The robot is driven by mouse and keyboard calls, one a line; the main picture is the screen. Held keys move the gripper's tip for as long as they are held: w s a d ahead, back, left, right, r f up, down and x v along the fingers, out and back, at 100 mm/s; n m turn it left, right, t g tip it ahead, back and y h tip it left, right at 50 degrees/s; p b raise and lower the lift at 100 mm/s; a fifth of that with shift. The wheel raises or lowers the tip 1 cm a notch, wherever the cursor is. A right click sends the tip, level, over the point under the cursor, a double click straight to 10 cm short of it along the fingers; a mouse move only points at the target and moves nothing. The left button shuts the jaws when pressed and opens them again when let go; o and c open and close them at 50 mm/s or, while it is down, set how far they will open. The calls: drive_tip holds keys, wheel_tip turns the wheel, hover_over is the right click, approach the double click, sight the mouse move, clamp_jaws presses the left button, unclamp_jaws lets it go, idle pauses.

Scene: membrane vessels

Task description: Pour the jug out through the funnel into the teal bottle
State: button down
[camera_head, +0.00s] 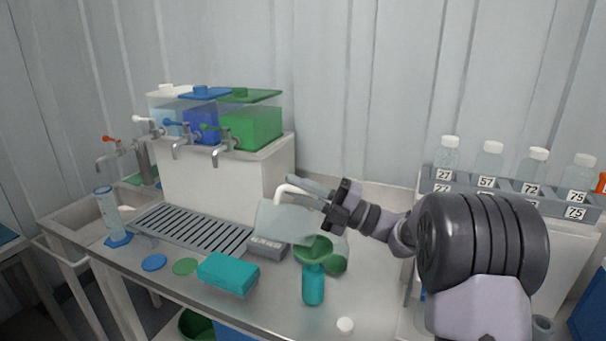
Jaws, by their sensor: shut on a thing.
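My gripper (292,187) is shut on the white handle (295,192) of a translucent, pale jug (283,222). The jug is held above the bench, just up and left of the green funnel (314,247), and looks tilted. Its lower right part overlaps the funnel in the picture; I cannot tell if they touch. The funnel sits in the mouth of the teal bottle (313,287), which stands upright on the bench. I cannot make out the jug's contents or any stream.
A grey device (266,249) stands behind a teal block (228,274). A green round thing (337,265) lies right of the funnel, a white cap (345,324) near the front edge. A measuring cylinder (107,214) stands left. Numbered bottles stand in a grey rack (513,198).

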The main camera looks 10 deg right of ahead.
drive_tip(key=a+f+n+g+h+p, duration=0.3)
drive_tip(key=a+h+p, duration=0.3)
drive_tip(key=p, duration=2.1)
drive_tip(key=w+a+f+n+g+h+p, duration=0.1)
drive_tip(key=a+f+n+g+h+p, duration=0.2)
drive_tip(key=h+p, duration=1)
drive_tip(key=a+f+p, duration=0.1)
drive_tip(key=a+p, duration=0.2)
drive_tip(key=p, duration=1)
drive_tip(key=shift+p, duration=0.4)
drive_tip(key=shift+w+f+b, duration=0.1)
drive_tip(key=shift+f+b, duration=0.1)
drive_tip(key=shift+b, duration=0.1)
